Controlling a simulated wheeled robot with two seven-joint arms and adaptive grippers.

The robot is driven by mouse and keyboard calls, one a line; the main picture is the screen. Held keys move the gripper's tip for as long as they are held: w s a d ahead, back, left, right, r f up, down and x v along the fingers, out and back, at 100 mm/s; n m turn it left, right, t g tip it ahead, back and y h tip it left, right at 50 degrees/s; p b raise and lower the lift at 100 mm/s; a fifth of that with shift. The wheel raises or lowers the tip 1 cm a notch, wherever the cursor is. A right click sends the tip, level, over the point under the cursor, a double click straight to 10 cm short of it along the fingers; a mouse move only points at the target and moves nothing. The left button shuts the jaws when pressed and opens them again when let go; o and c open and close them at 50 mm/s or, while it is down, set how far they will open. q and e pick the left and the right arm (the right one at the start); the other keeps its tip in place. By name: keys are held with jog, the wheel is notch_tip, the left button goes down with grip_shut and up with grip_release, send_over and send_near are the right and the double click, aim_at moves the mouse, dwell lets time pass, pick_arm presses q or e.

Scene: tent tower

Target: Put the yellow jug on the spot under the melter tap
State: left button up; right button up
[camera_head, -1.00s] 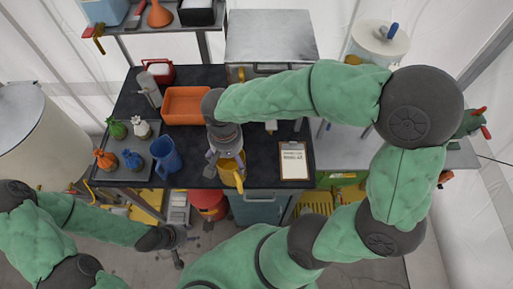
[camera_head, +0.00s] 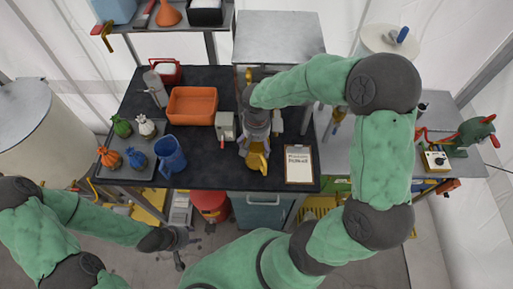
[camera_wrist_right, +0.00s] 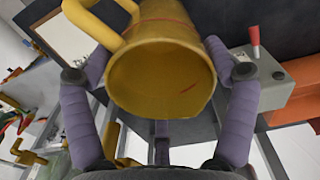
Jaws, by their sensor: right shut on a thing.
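The yellow jug (camera_head: 257,160) is in my right gripper (camera_head: 255,143), over the dark worktop, left of the clipboard. In the right wrist view the jug (camera_wrist_right: 160,65) sits between the two purple fingers of the right gripper (camera_wrist_right: 160,80), its round opening facing the camera and its handle at upper left. I cannot tell whether its base touches the worktop. My left gripper (camera_head: 177,240) is low at the left, in front of the worktop and apart from the jug; its fingers are too unclear to read. I cannot clearly pick out the melter tap or the spot under it.
A grey box (camera_head: 226,126) with a red lever (camera_wrist_right: 255,48) stands left of the jug. An orange bin (camera_head: 192,106), a blue jug (camera_head: 169,154) and a tray of small coloured bags (camera_head: 128,170) are further left. A clipboard (camera_head: 299,165) lies right. A metal cabinet (camera_head: 280,38) stands behind.

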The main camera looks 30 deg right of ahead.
notch_tip(320, 180, down, 3)
dwell(0.3)
jog(key=shift+f+b, duration=0.15)
jog(key=shift+b, duration=0.2)
jog(key=o, duration=1.4)
jog(key=shift+r+p, duration=0.3)
jog(key=shift+r, duration=0.1)
notch_tip(320, 180, up, 12)
jog(key=shift+f+p, duration=0.15)
jog(key=shift+p, duration=0.65)
